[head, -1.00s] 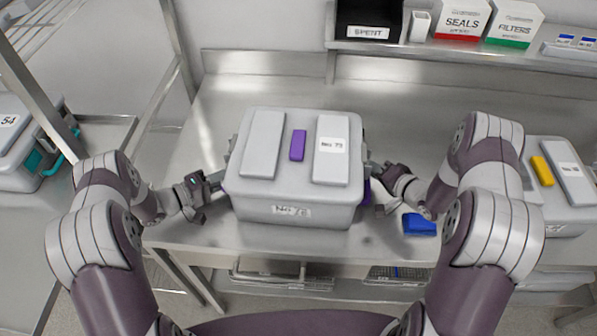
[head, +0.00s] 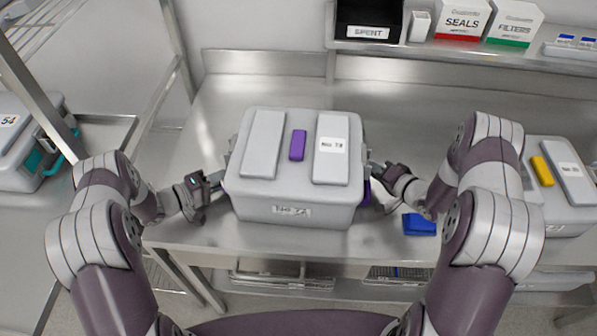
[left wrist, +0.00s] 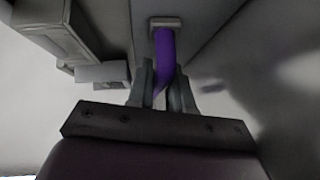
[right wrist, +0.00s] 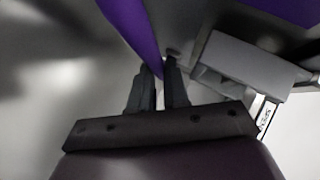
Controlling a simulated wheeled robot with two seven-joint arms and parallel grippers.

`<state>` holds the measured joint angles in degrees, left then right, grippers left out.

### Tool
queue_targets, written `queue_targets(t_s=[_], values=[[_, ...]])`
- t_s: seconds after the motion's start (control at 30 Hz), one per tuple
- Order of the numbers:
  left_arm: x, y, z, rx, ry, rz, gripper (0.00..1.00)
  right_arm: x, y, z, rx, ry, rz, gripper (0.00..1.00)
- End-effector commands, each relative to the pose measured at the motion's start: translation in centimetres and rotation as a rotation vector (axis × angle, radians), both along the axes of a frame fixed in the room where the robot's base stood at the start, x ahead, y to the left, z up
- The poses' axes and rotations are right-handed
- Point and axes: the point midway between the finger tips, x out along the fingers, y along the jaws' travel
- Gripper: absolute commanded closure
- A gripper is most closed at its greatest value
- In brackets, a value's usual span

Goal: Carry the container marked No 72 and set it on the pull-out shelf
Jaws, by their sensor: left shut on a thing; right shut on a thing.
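The grey container marked No 72 (head: 292,190) is in the middle of the steel table in the head view, with a purple tab on its lid and a label on its front. My left gripper (head: 216,184) is at its left side; in the left wrist view the left gripper (left wrist: 162,88) is shut on a purple handle (left wrist: 165,52). My right gripper (head: 372,175) is at its right side; in the right wrist view the right gripper (right wrist: 158,82) is shut on a purple handle (right wrist: 132,25). Whether the container's base touches the table is hard to tell.
A blue block (head: 419,224) lies near the front edge, right of the container. Another grey container with a yellow tab (head: 542,171) stands at right. A container marked 54 (head: 22,150) is at far left beside a metal rack. A back shelf (head: 450,50) holds boxes. Table behind the container is clear.

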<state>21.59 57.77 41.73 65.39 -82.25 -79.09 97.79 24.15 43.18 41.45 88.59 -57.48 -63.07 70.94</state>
Motion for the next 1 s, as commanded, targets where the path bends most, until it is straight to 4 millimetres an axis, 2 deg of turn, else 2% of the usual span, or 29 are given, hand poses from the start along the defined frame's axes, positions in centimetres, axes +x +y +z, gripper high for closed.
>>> queue_targets(t_s=[0.47, 0.57, 0.9, 1.0], values=[[0.1, 0.1, 0.4, 0.001, -0.004, 0.002, 1.0, 0.2, -0.1, 0.5, 0.0, -0.007, -0.002, 1.0], [0.1, 0.1, 1.0, 0.001, -0.004, 0.002, 1.0, 0.2, -0.1, 1.1, 0.0, -0.007, -0.002, 1.0], [0.1, 0.1, 5.0, 0.0, -0.004, 0.002, 1.0, 0.2, -0.1, 5.1, 0.0, -0.007, -0.002, 1.0], [0.1, 0.1, 5.4, 0.0, -0.004, 0.002, 1.0, 0.2, -0.1, 5.5, 0.0, -0.007, -0.002, 1.0]])
